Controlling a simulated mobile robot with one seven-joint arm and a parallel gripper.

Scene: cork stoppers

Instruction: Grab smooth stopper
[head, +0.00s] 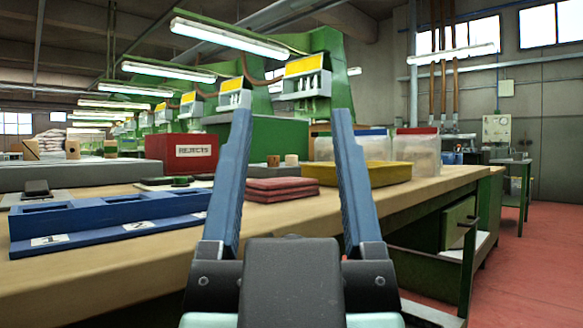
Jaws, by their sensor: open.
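My gripper (291,112) is open in the middle of the head view, with its two blue fingers wide apart and nothing between them. Beyond them, a darker small stopper-like piece (273,160) and a paler cork-coloured piece (291,160) stand side by side at the back of the workbench (325,212). They appear between the fingers but farther away. All are too small to tell which is smooth.
A blue numbered tray (120,232) lies at the left. A red REJECTS box (182,153) is behind. The red floor (535,250) is clear at right.

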